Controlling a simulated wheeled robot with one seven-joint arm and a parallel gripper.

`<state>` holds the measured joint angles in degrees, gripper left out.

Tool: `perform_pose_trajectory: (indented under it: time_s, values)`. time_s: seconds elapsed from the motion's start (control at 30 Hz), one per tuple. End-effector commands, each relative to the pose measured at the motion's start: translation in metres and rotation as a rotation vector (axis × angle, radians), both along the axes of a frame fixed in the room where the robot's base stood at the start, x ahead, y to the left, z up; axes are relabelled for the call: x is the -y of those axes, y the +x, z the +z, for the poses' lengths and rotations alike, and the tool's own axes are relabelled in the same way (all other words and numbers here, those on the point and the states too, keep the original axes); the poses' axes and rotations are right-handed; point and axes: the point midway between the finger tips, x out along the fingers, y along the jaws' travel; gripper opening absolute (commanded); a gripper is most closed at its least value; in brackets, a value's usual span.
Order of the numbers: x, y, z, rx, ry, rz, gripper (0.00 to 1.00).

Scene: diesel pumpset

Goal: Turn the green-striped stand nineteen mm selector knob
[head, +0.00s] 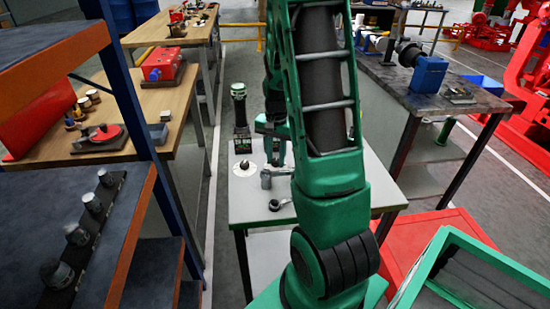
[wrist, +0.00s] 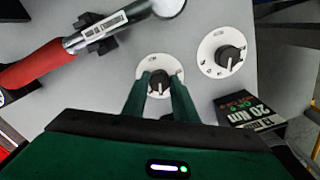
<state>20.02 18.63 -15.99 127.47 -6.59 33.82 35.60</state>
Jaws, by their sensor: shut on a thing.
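My gripper (wrist: 159,88) is shut on a black selector knob (wrist: 158,84), with one green finger on each side of it. The knob sits on a round white dial plate (wrist: 146,74) on the grey tabletop. A second black knob (wrist: 229,54) on its own white dial (wrist: 209,48) stands free to the upper right in the wrist view. A dark block with green lettering and "20 NM" (wrist: 247,112) is beside it. My arm hides the held knob there.
A red-handled torque wrench (wrist: 45,65) lies left of the held dial in the wrist view. Small metal parts (head: 278,204) lie on the pale table (head: 245,208). A blue-framed shelf (head: 130,110) is close on the left. A red cabinet (head: 425,240) is at the right.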

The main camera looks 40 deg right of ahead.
Motion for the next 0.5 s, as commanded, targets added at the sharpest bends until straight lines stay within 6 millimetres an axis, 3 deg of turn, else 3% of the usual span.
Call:
perform_pose_trajectory:
  time_s: [0.03,0.07,0.1,0.5]
  values:
    - [0.0013,0.0007,0.0010,0.002,-0.003,-0.001,0.03]
    - [0.0013,0.0007,0.0009,0.002,-0.003,-0.001,0.33]
    - [0.0013,0.0005,0.0009,0.002,-0.002,-0.001,0.42]
    - [0.0004,0.0006,0.0053,0.002,-0.001,0.001,0.44]
